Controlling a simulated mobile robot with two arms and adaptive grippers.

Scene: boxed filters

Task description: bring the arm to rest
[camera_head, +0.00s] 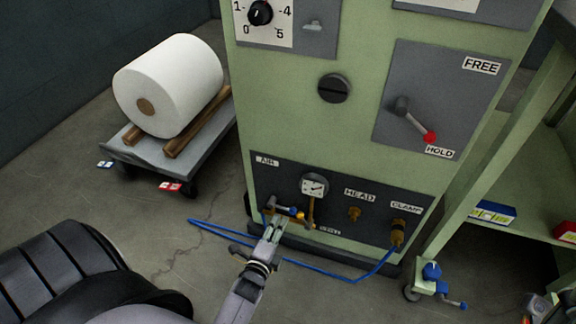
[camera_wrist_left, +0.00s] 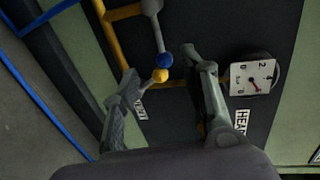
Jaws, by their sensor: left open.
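My left gripper (camera_head: 277,226) is at the low dark panel (camera_head: 331,212) of the green machine, in front of the brass pipework below the gauge (camera_head: 313,186). In the left wrist view my left gripper (camera_wrist_left: 167,80) has its two fingers apart. A small lever tip with a blue ball (camera_wrist_left: 165,60) and a yellow ball (camera_wrist_left: 161,75) shows between or just behind them; I cannot tell whether they touch it. The gauge also shows in the wrist view (camera_wrist_left: 252,76), right of the fingers. My right gripper is not seen.
A blue hose (camera_head: 330,276) lies on the floor and runs to the brass CLAMP fitting (camera_head: 397,233). A cart (camera_head: 190,142) with a large white roll (camera_head: 172,82) stands left of the machine. A green shelf unit (camera_head: 530,190) stands at right. Floor at left is mostly clear.

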